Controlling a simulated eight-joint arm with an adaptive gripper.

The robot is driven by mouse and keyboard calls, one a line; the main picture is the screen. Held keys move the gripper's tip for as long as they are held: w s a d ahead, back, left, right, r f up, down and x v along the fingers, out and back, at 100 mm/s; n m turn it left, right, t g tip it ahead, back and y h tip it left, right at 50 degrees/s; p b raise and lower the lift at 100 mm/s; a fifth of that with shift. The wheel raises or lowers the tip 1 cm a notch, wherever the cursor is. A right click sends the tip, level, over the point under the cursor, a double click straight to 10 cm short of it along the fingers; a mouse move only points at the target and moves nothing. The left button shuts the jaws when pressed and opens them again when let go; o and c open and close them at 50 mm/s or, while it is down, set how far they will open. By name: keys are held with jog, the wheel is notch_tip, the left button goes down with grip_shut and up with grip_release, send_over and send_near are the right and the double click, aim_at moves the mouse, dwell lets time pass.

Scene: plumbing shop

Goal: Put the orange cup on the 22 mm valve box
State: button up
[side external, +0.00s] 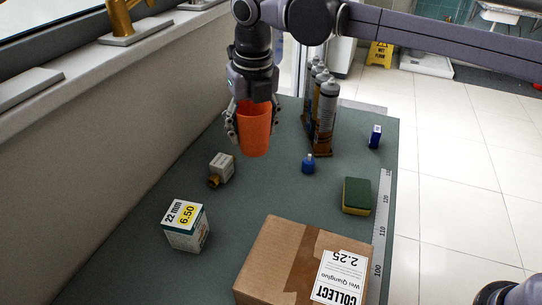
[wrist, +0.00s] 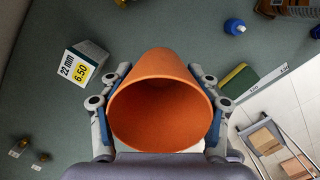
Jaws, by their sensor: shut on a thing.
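The orange cup (side external: 254,130) is held between the fingers of my gripper (side external: 251,121), above the far part of the green worktop. In the wrist view the cup (wrist: 160,103) fills the middle, its open mouth toward the camera, with a finger of my gripper (wrist: 158,115) on each side. The 22 mm valve box (side external: 186,226) is white with a yellow 6.50 label and stands on the worktop at the near left, apart from the cup. The box also shows in the wrist view (wrist: 84,64), left of the cup. Its top is bare.
A cardboard box (side external: 275,262) stands at the front. A small box with a brass fitting (side external: 221,169), a blue bottle (side external: 308,163), a sponge (side external: 357,196), a small blue box (side external: 375,137) and a rack of cartridges (side external: 326,117) stand around. A wall borders the left side.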

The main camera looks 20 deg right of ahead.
jog(key=s+a+r+n, duration=0.1)
jog(key=a+r+n, duration=0.25)
jog(key=a, duration=0.25)
jog(key=n, duration=0.1)
send_over(179, 211)
jog(key=shift+y, duration=0.3)
jog(key=f, duration=0.7)
jog(key=shift+s+d, duration=0.2)
jog(key=shift+f, duration=2)
jog(key=shift+f, duration=0.1)
jog(key=o, duration=1.1)
jog(key=shift+a, duration=0.1)
